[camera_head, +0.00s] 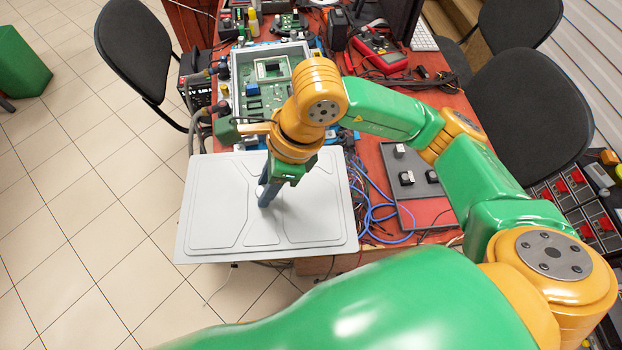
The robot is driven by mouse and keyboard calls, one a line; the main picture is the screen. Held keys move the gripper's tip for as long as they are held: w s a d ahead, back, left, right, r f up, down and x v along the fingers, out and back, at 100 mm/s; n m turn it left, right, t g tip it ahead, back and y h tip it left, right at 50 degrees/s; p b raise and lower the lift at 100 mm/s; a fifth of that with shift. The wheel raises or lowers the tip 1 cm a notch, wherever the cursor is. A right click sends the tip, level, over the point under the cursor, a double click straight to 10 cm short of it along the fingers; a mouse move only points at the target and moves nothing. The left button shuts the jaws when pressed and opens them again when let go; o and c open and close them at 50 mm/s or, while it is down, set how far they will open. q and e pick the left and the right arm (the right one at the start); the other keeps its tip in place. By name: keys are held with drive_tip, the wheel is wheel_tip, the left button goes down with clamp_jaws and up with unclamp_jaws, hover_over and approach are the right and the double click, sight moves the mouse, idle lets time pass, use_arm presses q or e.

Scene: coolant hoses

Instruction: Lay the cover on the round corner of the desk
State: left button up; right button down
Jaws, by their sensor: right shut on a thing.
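The cover (215,212) is a flat light grey panel with raised outlines. It lies across the near left end of the reddish desk (425,213), its left part sticking out over the floor. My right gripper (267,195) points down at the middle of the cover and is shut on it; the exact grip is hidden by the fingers. The round corner of the desk is hidden under the cover. I cannot tell whether the cover rests on the desk or hangs just above it. My left gripper is not in view.
An open case with a green circuit board (270,72) stands just behind the cover. Blue cables (372,205) and a grey plate with black knobs (408,180) lie to its right. A red multimeter (380,52) is farther back. Black chairs (148,50) flank the desk.

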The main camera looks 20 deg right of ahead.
sight(313, 175)
drive_tip(key=d, duration=0.2)
drive_tip(key=w+d+f, duration=0.1)
drive_tip(key=shift+d+f+p, duration=0.1)
drive_tip(key=shift+d+p, duration=0.1)
drive_tip(key=shift+p, duration=0.1)
drive_tip(key=d+f, duration=0.1)
drive_tip(key=f, duration=0.1)
drive_tip(key=d+f, duration=0.2)
drive_tip(key=w+d+f, duration=0.1)
drive_tip(key=f, duration=0.1)
drive_tip(key=shift+d, duration=0.2)
wheel_tip(313, 175, down, 3)
drive_tip(key=shift+w+a+r, duration=0.1)
drive_tip(key=shift+w+a, duration=0.05)
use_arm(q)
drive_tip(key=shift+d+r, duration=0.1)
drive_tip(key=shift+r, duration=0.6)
use_arm(e)
drive_tip(key=shift+f, duration=0.2)
drive_tip(key=c, duration=0.6)
unclamp_jaws()
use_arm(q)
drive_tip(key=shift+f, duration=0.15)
use_arm(e)
drive_tip(key=shift+r, duration=0.15)
